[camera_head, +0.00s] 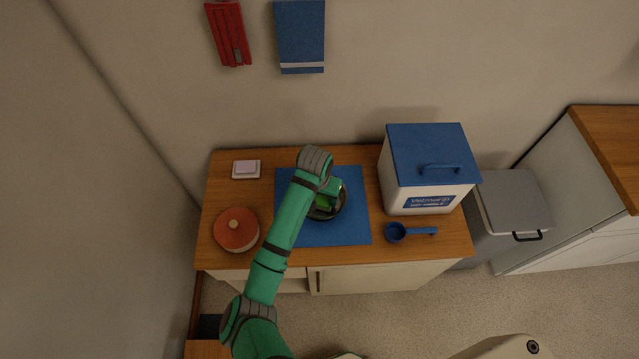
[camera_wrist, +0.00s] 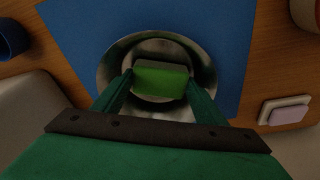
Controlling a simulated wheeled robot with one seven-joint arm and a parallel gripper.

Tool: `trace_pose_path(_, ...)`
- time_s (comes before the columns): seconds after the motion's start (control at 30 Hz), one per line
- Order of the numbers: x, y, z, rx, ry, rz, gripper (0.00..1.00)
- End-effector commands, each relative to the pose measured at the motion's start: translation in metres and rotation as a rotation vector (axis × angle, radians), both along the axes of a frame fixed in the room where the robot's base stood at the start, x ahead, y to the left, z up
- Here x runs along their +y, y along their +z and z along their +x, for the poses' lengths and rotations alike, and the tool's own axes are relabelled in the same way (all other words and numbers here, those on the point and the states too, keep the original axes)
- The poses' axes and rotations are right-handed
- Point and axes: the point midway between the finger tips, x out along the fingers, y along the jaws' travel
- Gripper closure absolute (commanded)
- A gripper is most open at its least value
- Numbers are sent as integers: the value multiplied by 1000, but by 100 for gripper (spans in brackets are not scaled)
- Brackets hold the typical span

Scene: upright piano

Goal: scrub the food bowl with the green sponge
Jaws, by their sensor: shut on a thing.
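The food bowl (camera_head: 341,205) is a round metal bowl on a blue mat (camera_head: 352,233) on the wooden cabinet top. It also shows in the wrist view (camera_wrist: 205,62), seen from above. My gripper (camera_head: 326,196) is over the bowl and shut on the green sponge (camera_wrist: 160,82). In the wrist view the two fingers hold the sponge at its left and right sides, within the bowl's outline. The arm hides the bowl's left part in the head view. I cannot tell whether the sponge touches the bowl's inside.
A white bin with a blue lid (camera_head: 428,157) stands right of the mat, with a blue scoop (camera_head: 397,232) in front. A round red-topped container (camera_head: 236,229) and a soap dish (camera_head: 246,169) are at left. A grey-lidded bin (camera_head: 514,201) stands beside the cabinet.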

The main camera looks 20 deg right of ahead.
Motion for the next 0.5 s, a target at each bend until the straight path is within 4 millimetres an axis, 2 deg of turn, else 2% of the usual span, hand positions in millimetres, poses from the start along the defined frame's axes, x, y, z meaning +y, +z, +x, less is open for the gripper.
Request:
trace_pose_path(0.17,-10,3,2,0,1,0,59)
trace_pose_path(0.23,-12,20,3,-5,-3,-1,59)
trace_pose_path(0.5,-12,43,1,-2,-3,1,59)
